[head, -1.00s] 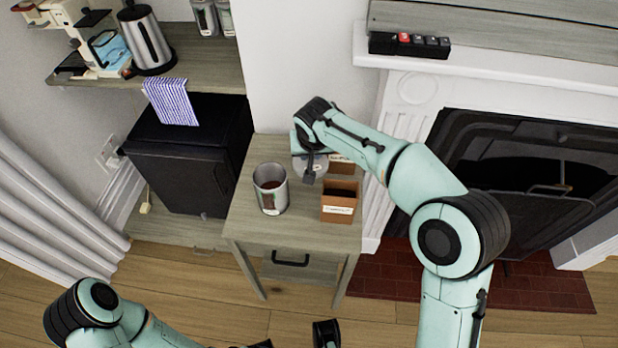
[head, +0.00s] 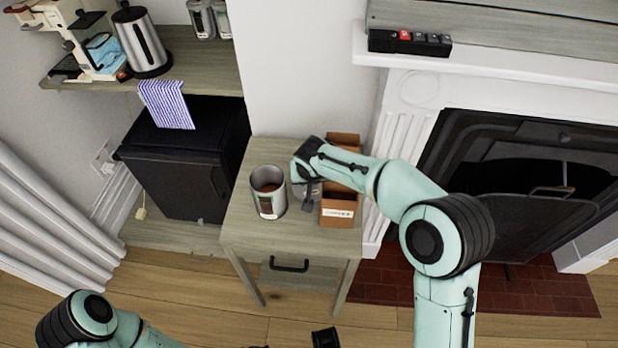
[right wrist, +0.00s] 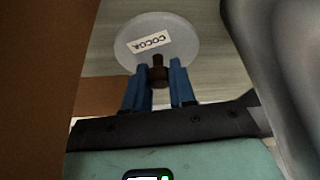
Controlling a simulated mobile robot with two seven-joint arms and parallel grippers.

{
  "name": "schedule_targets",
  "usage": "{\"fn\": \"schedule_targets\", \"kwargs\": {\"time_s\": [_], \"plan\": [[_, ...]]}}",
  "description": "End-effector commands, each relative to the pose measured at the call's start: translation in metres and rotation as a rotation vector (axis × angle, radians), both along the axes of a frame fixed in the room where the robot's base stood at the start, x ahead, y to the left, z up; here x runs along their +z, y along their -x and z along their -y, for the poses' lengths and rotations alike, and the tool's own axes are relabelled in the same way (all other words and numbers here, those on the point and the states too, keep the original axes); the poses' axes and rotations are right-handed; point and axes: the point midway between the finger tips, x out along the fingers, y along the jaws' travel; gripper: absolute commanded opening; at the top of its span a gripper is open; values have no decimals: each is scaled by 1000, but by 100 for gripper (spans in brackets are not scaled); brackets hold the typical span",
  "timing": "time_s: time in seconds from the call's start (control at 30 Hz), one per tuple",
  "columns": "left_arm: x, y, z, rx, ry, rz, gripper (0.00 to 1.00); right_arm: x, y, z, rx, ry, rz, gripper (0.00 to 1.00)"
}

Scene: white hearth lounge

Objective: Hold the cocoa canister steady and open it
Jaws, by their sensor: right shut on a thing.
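The cocoa canister (head: 268,202) stands upright on the small side table, its top open and brown powder showing inside. Its grey round lid (right wrist: 178,28), labelled COCOA, is apart from it, between the canister and a brown box. My right gripper (right wrist: 160,72) is shut on the lid's dark knob (right wrist: 158,76). The lid is low over the table; I cannot tell whether it touches. In the head view the right gripper largely covers the lid. My left gripper (head: 296,342) is at the bottom edge, away from the canister, mostly cut off, its fingertips wide apart.
The brown box (head: 338,214) stands right of the lid, with another behind it. The side table (head: 240,228) has free room at its front. A black cabinet (head: 170,165) stands left; a fireplace (head: 403,150) is at right.

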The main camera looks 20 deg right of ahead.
Motion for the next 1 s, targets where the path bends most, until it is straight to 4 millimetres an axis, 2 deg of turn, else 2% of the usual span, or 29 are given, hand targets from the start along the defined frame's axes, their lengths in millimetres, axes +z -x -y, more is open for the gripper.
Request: {"fn": "schedule_targets", "kwargs": {"time_s": [0.17,0.2,0.23,0.27,0.63,0.77,1.0], "plan": [[-4,-4,-2,4,-5,10,100,-3,0,0,0,0,0,0],[-3,-4,-2,4,-5,10,100,-3,0,0,0,0,0,38],[-3,-4,-2,4,-5,9,100,-3,0,0,0,0,0,48],[-3,-3,-2,4,-5,9,100,-2,0,0,0,0,0,50],[2,0,0,0,0,-1,100,2,0,0,0,0,0,50],[5,5,2,-6,6,-12,100,21,8,-2,0,-2,3,50],[17,19,9,-21,24,-51,100,70,29,-5,1,-2,4,50]]}}
